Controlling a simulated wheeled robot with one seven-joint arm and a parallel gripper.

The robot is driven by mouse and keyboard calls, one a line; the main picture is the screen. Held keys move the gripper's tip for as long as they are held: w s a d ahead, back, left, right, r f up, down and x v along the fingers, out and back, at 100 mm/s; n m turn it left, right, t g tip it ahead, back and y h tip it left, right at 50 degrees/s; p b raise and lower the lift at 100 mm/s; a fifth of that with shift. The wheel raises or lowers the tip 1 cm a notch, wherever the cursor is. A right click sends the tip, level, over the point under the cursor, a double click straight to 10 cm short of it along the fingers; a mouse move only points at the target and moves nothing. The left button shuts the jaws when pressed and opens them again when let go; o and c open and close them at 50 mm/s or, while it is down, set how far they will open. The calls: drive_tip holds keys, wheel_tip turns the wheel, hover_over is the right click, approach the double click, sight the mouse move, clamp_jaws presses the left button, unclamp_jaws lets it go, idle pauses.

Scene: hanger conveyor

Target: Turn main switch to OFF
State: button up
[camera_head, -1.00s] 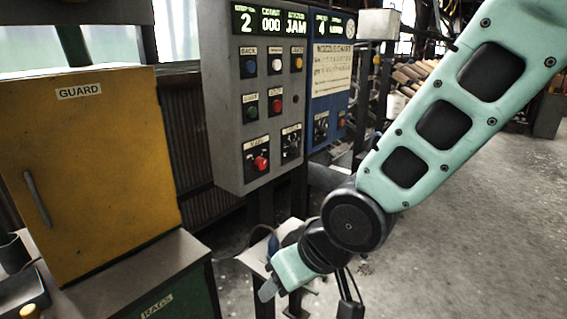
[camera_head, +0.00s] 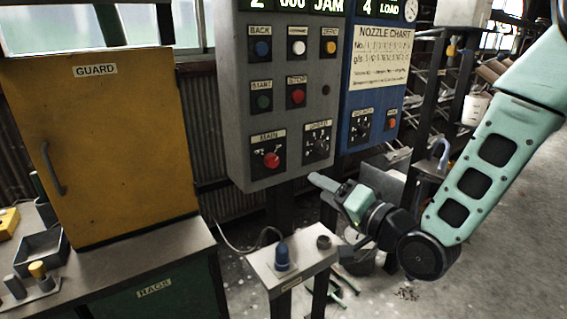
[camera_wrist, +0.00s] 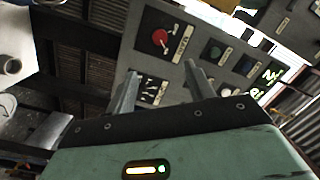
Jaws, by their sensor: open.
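The main switch (camera_head: 271,160) is a red knob on a dark plate labelled MAIN, at the lower left of the grey control panel (camera_head: 238,110). In the wrist view the red knob (camera_wrist: 160,38) shows at the upper middle, beyond the fingers. My gripper (camera_head: 318,181) is in front of the panel's lower edge, right of and below the switch, and apart from it. In the wrist view its two fingers (camera_wrist: 160,88) stand apart with nothing between them. The exact angle of the knob is too small to tell.
Beside the switch is a black dial (camera_head: 317,141), with buttons above. A blue panel (camera_head: 362,95) stands to the right. Below is a small stand (camera_head: 262,268) with a blue-handled item (camera_head: 282,256). A yellow guard cabinet (camera_head: 115,150) stands left on a bench.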

sight(275, 162)
drive_tip(key=p+x, duration=0.3)
drive_tip(key=x, duration=1.2)
drive_tip(key=shift+w+a, duration=0.1)
drive_tip(key=shift+a, duration=0.05)
drive_tip(key=shift+f, duration=0.1)
drive_tip(key=c, duration=1)
